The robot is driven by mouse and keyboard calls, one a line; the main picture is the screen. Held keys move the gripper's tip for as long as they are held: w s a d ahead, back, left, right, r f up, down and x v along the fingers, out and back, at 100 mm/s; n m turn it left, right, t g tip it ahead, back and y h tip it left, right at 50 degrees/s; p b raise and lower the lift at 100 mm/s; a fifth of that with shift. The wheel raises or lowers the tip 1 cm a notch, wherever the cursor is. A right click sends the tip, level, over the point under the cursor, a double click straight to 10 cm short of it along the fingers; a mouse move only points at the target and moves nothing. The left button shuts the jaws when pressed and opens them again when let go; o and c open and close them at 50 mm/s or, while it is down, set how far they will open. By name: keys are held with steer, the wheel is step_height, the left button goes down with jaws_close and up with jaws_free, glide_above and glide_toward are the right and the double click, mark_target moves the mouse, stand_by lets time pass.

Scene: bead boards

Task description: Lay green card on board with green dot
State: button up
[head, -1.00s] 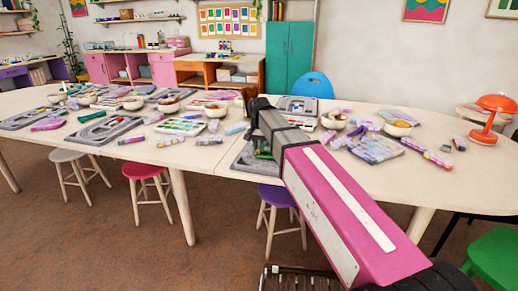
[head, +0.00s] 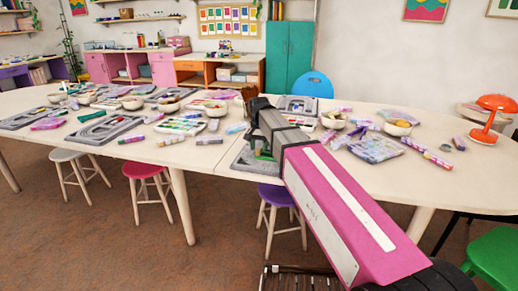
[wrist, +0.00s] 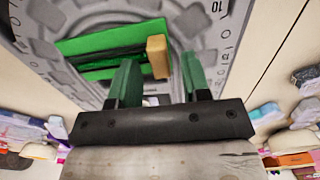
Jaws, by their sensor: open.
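A green card (wrist: 85,42) shows at the upper left of the wrist view, over the grey board (wrist: 232,50). A dark band crosses it, and a small tan block (wrist: 158,57) is at its right end. The card looks flat on the board, but I cannot tell whether it lies fully down. My gripper (wrist: 155,75) is open, with its green fingers apart and close to the card's near edge. In the head view my gripper (head: 262,148) is over the grey board (head: 242,160) at the table's front edge. No green dot can be made out.
The long pale table (head: 215,158) holds several other boards, bowls and pens. A pastel bead tray (head: 375,149) lies to the right, near an orange lamp (head: 490,118). A purple stool (head: 278,196) stands below the table edge.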

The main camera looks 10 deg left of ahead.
step_height(320, 180, up, 11)
steer(key=shift+r, duration=0.2)
stand_by(0.3)
